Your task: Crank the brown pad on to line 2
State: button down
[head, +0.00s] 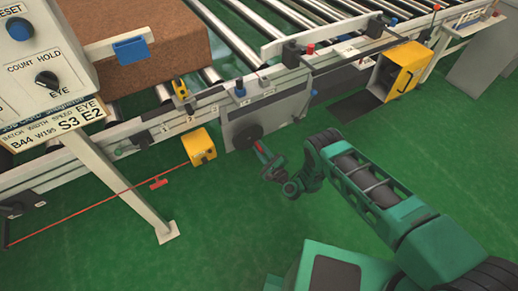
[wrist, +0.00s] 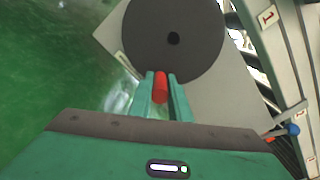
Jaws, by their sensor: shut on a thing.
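The brown pad (head: 165,50) is a thick block lying on the roller conveyor at the upper left in the head view. A grey panel on the conveyor's side carries a dark round crank wheel (head: 244,136). In the wrist view the wheel (wrist: 150,35) fills the top middle. My gripper (wrist: 161,88) is shut on the wheel's red handle (wrist: 160,80), with one green finger on each side. In the head view my gripper (head: 264,153) is in front of the wheel, low on the panel. The pad is not in the wrist view.
A control box (head: 45,80) on a slanted leg stands at the left. A yellow box (head: 200,146) with a red cord is left of the wheel, and a yellow housing (head: 405,62) is at the right. The green floor in front is mostly clear.

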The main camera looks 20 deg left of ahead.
jog(key=shift+w+r, duration=0.1)
jog(key=c, duration=1.6)
grip_release()
jog(key=shift+c, duration=0.2)
